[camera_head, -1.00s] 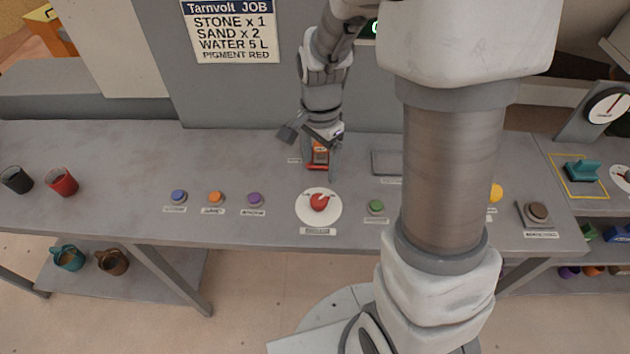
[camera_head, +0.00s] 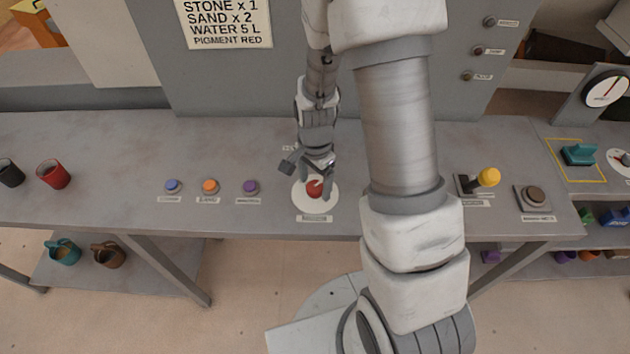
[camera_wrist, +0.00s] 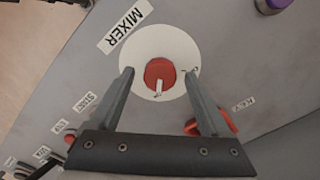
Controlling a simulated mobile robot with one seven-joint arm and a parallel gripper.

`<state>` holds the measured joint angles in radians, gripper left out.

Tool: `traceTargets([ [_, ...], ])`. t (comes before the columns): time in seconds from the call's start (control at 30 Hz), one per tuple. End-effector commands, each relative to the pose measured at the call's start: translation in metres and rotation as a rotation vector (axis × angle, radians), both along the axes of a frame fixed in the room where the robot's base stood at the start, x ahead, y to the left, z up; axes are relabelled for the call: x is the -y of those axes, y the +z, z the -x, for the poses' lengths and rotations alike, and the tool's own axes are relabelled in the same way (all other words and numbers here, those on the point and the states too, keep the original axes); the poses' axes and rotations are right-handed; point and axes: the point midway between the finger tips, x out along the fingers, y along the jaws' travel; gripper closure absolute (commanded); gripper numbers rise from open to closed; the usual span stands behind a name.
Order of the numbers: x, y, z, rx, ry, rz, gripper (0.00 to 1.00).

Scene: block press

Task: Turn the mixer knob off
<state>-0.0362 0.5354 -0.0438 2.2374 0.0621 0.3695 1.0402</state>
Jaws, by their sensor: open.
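The mixer knob (camera_head: 314,188) is a red round knob on a white dial plate (camera_head: 301,203), set in the grey bench top. In the wrist view the red knob (camera_wrist: 159,73) sits on its white plate (camera_wrist: 141,41) beside a MIXER label (camera_wrist: 125,25). A white pointer mark on the knob points toward the bottom of that view. My gripper (camera_head: 318,179) is over the knob in the head view. In the wrist view my gripper (camera_wrist: 158,78) is open, one finger on each side of the knob, with gaps between; whether the fingers reach its height I cannot tell.
Blue (camera_head: 173,186), orange (camera_head: 210,186) and purple (camera_head: 250,187) buttons lie left of the dial. A red part (camera_wrist: 212,124) shows near the right finger in the wrist view. A yellow-topped lever (camera_head: 488,177) and a brown button (camera_head: 536,195) stand at right.

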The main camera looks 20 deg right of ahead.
Motion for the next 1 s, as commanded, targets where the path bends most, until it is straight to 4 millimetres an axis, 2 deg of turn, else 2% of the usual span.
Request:
traceTargets([
  [0.07, 0.0, 0.0002, 0.0, 0.0, 0.0, 0.0, 0.21],
  [0.5, 0.0, 0.0005, 0.0, 0.0, 0.0, 0.0, 1.0],
  [0.77, 0.0, 0.0003, -0.0001, 0.0, 0.02, 0.0, 1.0],
  [1.0, 0.0, -0.0003, -0.0002, 0.001, 0.125, 0.0, 1.0],
])
